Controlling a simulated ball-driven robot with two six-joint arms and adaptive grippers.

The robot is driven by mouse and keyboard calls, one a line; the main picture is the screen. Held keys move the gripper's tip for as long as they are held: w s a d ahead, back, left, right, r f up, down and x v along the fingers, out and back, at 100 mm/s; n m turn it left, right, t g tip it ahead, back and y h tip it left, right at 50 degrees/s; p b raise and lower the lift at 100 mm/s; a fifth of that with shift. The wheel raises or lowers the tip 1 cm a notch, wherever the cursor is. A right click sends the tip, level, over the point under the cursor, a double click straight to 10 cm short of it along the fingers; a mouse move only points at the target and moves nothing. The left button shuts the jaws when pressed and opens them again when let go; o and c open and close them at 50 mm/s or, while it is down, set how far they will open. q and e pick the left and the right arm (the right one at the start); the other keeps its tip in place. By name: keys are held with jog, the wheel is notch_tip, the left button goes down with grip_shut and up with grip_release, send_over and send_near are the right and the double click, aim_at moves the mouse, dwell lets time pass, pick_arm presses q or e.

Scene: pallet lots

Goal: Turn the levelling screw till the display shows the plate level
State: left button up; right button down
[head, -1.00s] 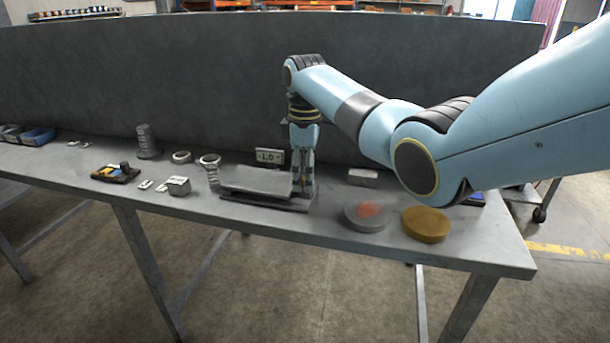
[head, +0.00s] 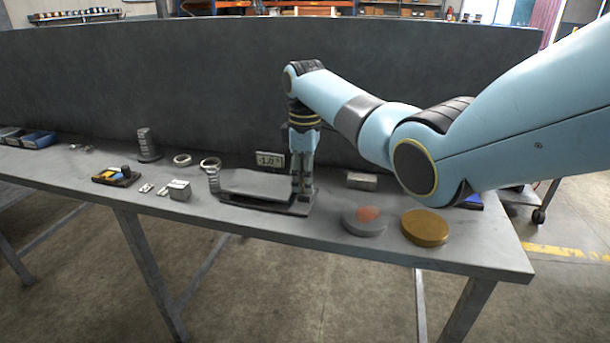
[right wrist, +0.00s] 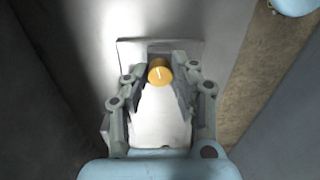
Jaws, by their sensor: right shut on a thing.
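The levelling screw is a brass-coloured round knob (right wrist: 160,72) with a white mark line, between my fingertips in the right wrist view. My right gripper (head: 302,192) points straight down at the right end of the plate device and is shut on the knob, which it hides in the head view. The grey plate (head: 257,183) lies on a dark base (head: 262,204); the pale plate (right wrist: 160,122) also shows below the knob in the right wrist view. The small display (head: 270,159) behind it seems to read -1.0, in small, blurred digits. My left gripper is out of view.
Right of the device on the bench stand a grey disc with a reddish patch (head: 365,221), a brass disc (head: 425,227) and a small metal block (head: 361,181). Left are rings, a small block (head: 180,190) and a ribbed post (head: 147,146). A dark curved wall stands behind.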

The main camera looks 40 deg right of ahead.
jog(key=shift+r+m+p, duration=0.25)
jog(key=shift+m+p, duration=1.6)
jog(key=shift+m, duration=0.15)
jog(key=m+p, duration=0.2)
jog(key=m, duration=0.2)
jog(key=shift+f+m, duration=0.1)
jog(key=shift+m, duration=0.2)
jog(key=m+p, duration=0.2)
jog(key=m, duration=0.9)
jog(key=shift+m+p, duration=0.35)
jog(key=shift+m, duration=0.05)
jog(key=c, duration=1.1)
grip_release()
jog(key=shift+f, duration=0.1)
